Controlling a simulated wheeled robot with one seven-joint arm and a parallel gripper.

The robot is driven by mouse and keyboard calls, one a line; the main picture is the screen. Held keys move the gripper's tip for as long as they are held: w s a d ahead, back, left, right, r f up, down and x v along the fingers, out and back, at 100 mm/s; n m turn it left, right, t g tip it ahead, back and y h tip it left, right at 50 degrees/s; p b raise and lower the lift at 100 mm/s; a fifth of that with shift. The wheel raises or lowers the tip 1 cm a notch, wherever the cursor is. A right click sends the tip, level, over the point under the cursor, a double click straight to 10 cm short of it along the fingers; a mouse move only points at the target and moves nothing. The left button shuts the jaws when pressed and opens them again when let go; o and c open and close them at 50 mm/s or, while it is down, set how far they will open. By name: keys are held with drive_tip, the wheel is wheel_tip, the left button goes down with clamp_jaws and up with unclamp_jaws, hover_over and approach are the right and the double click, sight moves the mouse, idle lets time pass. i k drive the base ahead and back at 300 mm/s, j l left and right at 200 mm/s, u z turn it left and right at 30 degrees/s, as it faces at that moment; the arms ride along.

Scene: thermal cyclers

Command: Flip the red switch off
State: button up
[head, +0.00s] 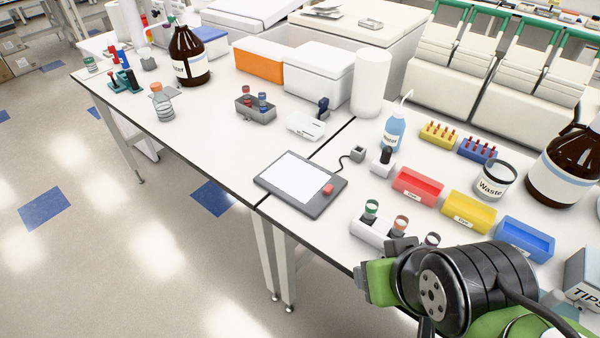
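The red switch (328,189) is a small raised red piece near the right edge of a flat dark grey device (313,204) with a bright white panel (292,178). The device lies near the front edge of the white table, by the seam between two tabletops. Which way the switch is tipped is too small to tell. My green and black arm fills the lower right of the head view, over the table and to the right of the device, apart from the switch. My gripper's fingers do not show.
A cable runs from the device to a small grey block (358,154). A white tube rack (370,231) and red (418,187), yellow (468,213) and blue (524,240) bins stand to the right. The tabletop left of the device is clear.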

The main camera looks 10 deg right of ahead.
sight(328, 189)
drive_tip(key=i+u, duration=0.2)
drive_tip(key=u, duration=0.25)
drive_tip(key=i+u, duration=0.15)
drive_tip(key=u, duration=0.3)
drive_tip(key=i+u, duration=0.2)
drive_tip(key=u, duration=0.25)
